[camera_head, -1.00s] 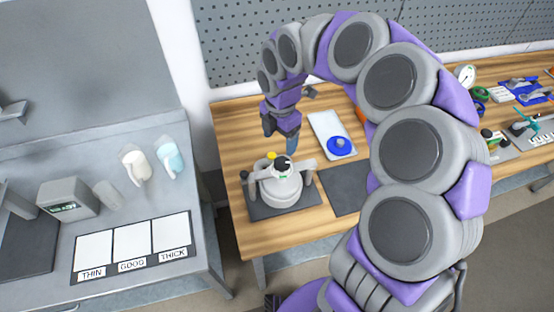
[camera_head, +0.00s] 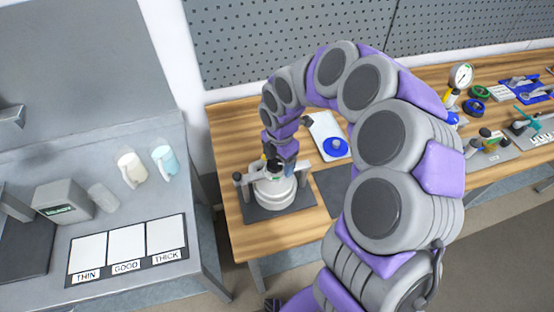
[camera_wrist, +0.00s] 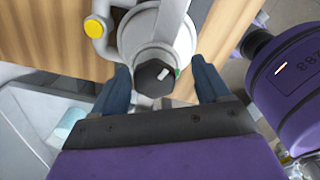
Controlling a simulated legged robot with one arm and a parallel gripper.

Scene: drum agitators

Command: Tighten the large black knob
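The large black knob (camera_wrist: 155,76) sits on top of the white drum agitator (camera_head: 275,191), with a pale pointer mark on its top. In the wrist view it lies between the blue fingers of my gripper (camera_wrist: 160,72), with a gap visible on each side. The fingers are open and do not appear to touch it. The drum's pale body also shows in the wrist view (camera_wrist: 140,40). In the head view my gripper (camera_head: 285,168) is right above the drum and largely covers the knob.
A dark mat (camera_head: 250,214) lies under the drum on the wooden table (camera_head: 232,130). A blue round part (camera_head: 335,147) lies on a white sheet behind right. The grey bench (camera_head: 195,275) at left holds jugs and labelled cards.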

